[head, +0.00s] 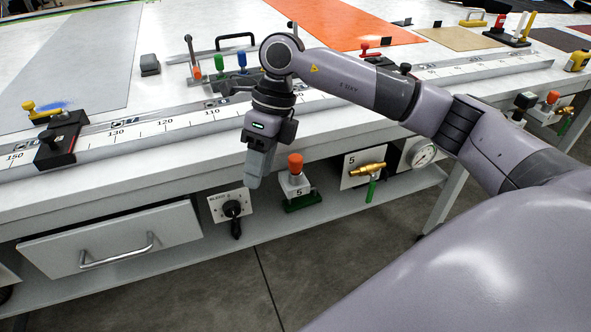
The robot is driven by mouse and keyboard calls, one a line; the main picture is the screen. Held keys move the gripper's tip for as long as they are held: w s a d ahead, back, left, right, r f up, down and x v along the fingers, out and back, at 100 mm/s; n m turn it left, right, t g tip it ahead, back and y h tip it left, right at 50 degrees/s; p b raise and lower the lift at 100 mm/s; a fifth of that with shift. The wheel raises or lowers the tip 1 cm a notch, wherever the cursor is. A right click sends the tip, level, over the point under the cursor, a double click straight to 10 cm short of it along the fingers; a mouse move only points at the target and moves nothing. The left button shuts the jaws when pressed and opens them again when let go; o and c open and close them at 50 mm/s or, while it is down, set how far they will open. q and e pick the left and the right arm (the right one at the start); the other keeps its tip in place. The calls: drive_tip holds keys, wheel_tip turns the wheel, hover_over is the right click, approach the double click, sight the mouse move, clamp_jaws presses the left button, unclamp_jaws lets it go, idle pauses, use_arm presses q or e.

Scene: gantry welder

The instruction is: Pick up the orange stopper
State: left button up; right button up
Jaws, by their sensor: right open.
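A small upright orange piece, which looks like the orange stopper (196,72), stands on the bench top next to a green piece (219,63) and a blue piece (242,60). My right gripper (253,178) points down in front of the bench's front edge, well below and to the right of the orange stopper. It is open, seen side-on, and nothing shows between its fingers. The gripper is apart from the stopper. My right wrist and forearm pass over the bench to the right of the three pieces. My left gripper is not in view.
A box with an orange-red knob (295,163) is close right of my right gripper. A black rotary switch (233,209) is below it, and a brass valve (367,169) further right. A long scale rail (165,126) runs along the bench. A grey block (149,65) stands left of the stopper.

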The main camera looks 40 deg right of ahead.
sight(296, 158)
drive_tip(key=d+r+h, duration=0.1)
drive_tip(key=d, duration=0.1)
drive_tip(key=w+d+r+h, duration=0.1)
drive_tip(key=d, duration=0.2)
drive_tip(key=d+r+m+h, duration=0.1)
drive_tip(key=d, duration=0.2)
drive_tip(key=shift+w+r+t+h, duration=0.1)
drive_tip(key=shift+w+t+h, duration=0.2)
drive_tip(key=shift+t, duration=0.1)
drive_tip(key=shift+d, duration=0.4)
wheel_tip(296, 158, down, 7)
drive_tip(key=shift+r, duration=0.15)
drive_tip(key=c, duration=0.8)
